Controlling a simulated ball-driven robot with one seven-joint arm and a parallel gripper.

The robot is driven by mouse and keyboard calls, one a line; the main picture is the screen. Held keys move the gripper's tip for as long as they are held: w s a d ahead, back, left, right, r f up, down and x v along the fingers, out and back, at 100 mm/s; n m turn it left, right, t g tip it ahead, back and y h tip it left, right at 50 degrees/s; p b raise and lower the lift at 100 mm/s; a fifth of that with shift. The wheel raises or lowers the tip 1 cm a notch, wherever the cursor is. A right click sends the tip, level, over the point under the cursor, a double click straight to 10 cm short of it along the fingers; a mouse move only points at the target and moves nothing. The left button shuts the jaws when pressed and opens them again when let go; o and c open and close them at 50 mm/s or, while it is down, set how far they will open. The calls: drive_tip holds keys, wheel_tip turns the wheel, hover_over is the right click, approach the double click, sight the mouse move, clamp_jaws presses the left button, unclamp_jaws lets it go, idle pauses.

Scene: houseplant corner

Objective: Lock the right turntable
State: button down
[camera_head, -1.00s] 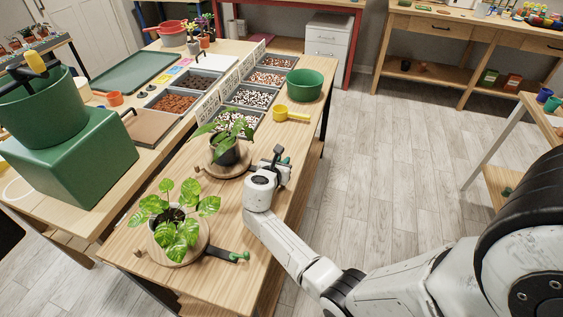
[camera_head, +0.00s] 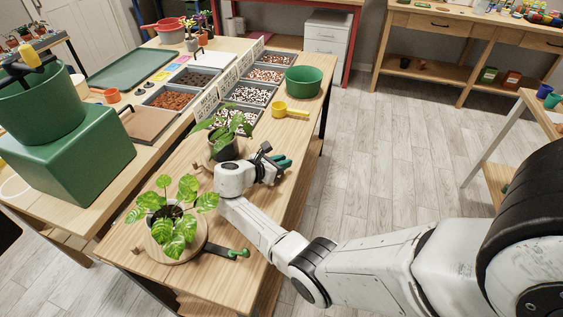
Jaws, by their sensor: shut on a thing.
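Two round wooden turntables, each bearing a potted plant, stand on the wooden bench. The near turntable (camera_head: 186,256) holds a variegated leafy plant (camera_head: 176,208), and its dark lever (camera_head: 218,250) with a green end points right. The farther turntable (camera_head: 207,167), under a darker plant (camera_head: 226,128), is mostly hidden by my arm. My gripper (camera_head: 277,162) is at the bench's right side, beside the farther turntable. It is shut on a green part there, apparently the end of that turntable's lever; the jaws and lever are small and partly hidden.
A yellow scoop (camera_head: 290,110) and a green bowl (camera_head: 304,82) lie beyond my gripper, with pebble trays (camera_head: 250,94) to their left. A large green pot (camera_head: 40,105) on a green block stands at left. Floor to the right is open.

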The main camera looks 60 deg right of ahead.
drive_tip(key=shift+a+m+g+y, duration=0.15)
drive_tip(key=shift+m+g+y, duration=0.25)
drive_tip(key=shift+m+g, duration=0.2)
drive_tip(key=shift+s, duration=0.1)
drive_tip(key=c, duration=1.1)
unclamp_jaws()
drive_tip(key=shift+r+g, duration=0.3)
drive_tip(key=shift+r, duration=0.2)
drive_tip(key=s+a+r+p, duration=0.2)
drive_tip(key=s+a+r, duration=0.4)
drive_tip(key=s+r, duration=0.6)
drive_tip(key=shift+s+a, duration=0.2)
drive_tip(key=shift+a, duration=0.15)
